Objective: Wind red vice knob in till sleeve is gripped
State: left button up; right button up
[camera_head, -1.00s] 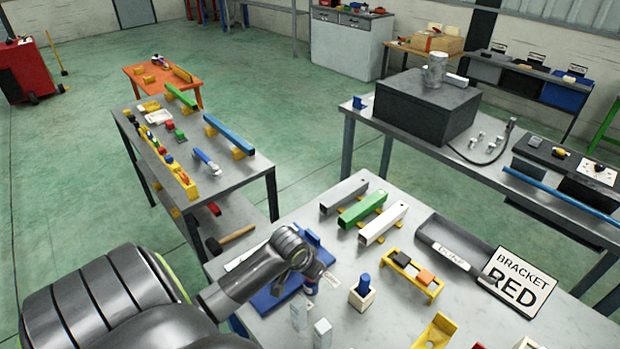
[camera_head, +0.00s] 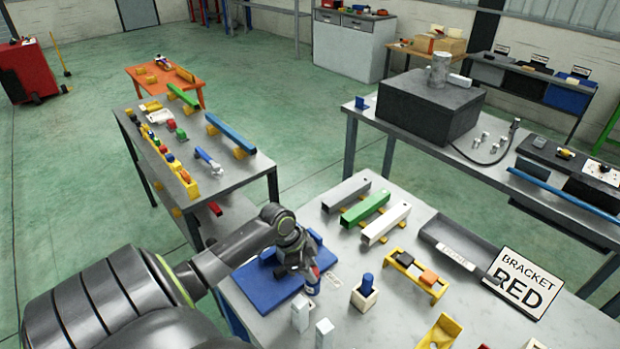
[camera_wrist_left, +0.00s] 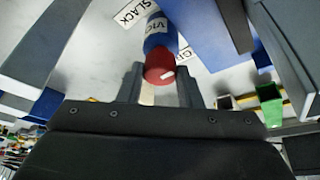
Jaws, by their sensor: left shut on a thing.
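My left gripper (camera_wrist_left: 160,88) has its two fingers on either side of the red vice knob (camera_wrist_left: 158,66) and is shut on it. The knob has a white mark on its face and sits at the end of the blue vice body (camera_wrist_left: 157,38), which carries a partly hidden label. A "SLACK" card (camera_wrist_left: 137,12) and a partly covered second card (camera_wrist_left: 186,58) lie beside it. In the head view my left gripper (camera_head: 306,271) is over the right part of a blue plate (camera_head: 262,290). I cannot make out the sleeve or its fit in the jaws. My right gripper is not in view.
A wooden block with a blue cylinder (camera_head: 364,292) and pale posts (camera_head: 300,314) stand close to the gripper.

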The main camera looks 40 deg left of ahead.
pick_arm(q)
jog(key=m+b, duration=0.1)
jog(key=m, duration=0.1)
jog(key=m+g+b, duration=0.1)
jog(key=shift+w+f+m+h, duration=0.15)
jog(key=shift+f+m+h, duration=0.05)
jog(key=shift+m+h, duration=0.2)
jog(key=m+g+b, duration=0.1)
jog(key=m+b, duration=0.1)
jog(key=shift+w+m, duration=0.1)
jog(key=shift+m, duration=0.3)
jog(key=shift+r+m+g+b, duration=0.1)
jog(key=shift+m+g+b, duration=0.5)
jog(key=shift+m+b, duration=0.6)
jog(key=shift+m+g+b, duration=0.6)
jog(key=shift+m+b, duration=0.35)
jog(key=shift+m, duration=0.45)
jog(key=o, duration=1)
jog(key=shift+r, duration=0.1)
